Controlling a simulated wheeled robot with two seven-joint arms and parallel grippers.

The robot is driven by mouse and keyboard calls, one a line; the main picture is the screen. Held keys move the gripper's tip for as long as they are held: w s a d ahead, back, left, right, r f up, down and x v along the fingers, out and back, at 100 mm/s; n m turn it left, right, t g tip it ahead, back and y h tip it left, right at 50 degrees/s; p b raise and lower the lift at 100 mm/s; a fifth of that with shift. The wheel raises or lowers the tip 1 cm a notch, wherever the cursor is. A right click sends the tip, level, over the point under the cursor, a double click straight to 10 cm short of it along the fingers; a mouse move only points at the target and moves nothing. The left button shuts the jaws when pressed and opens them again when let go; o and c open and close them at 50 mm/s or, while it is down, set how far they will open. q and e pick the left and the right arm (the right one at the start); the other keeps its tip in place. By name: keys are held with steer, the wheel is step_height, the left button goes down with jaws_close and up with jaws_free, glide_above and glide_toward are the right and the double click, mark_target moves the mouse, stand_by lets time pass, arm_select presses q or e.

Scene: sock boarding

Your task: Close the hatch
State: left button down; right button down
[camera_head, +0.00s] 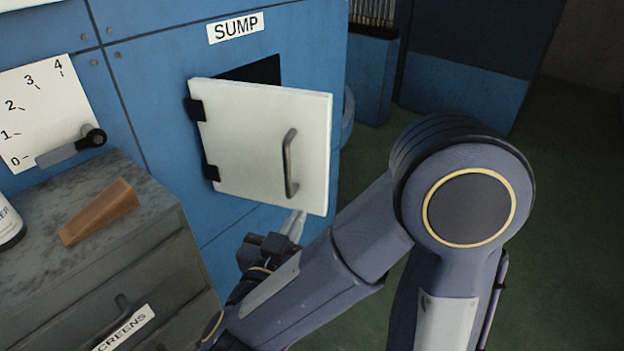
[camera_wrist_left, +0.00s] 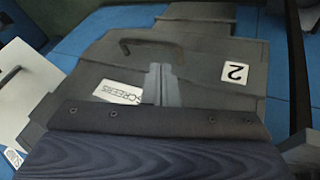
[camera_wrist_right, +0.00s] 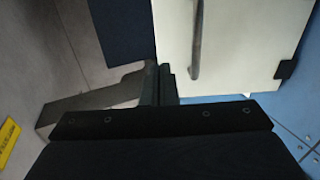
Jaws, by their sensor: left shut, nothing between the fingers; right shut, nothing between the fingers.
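The white hatch door (camera_head: 262,140) stands partly open under the SUMP label (camera_head: 235,27). Its black hinges (camera_head: 211,172) are on the left, and a dark opening (camera_head: 262,69) shows above its top edge. Its grey bar handle (camera_head: 290,163) is near the free right edge. My right gripper (camera_head: 294,226) is shut and empty, just below the door's lower right part. In the right wrist view its fingers (camera_wrist_right: 160,84) are beside the door (camera_wrist_right: 250,42) near the handle (camera_wrist_right: 196,40); contact is unclear. My left gripper (camera_wrist_left: 159,84) is shut and empty, over the grey drawer cabinet (camera_wrist_left: 200,60).
A grey drawer cabinet (camera_head: 160,244) stands at the lower left, with a brown wedge (camera_head: 98,211) and a partly cut-off bottle (camera_head: 8,224) on top. A dial plate (camera_head: 45,110) with a black-knobbed lever (camera_head: 92,137) is on the blue wall. Green floor lies to the right.

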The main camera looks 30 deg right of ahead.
mark_target(323, 168)
steer(key=x, duration=1.3)
steer(key=shift+d, duration=0.1)
arm_select(q)
steer(key=shift+f, duration=0.1)
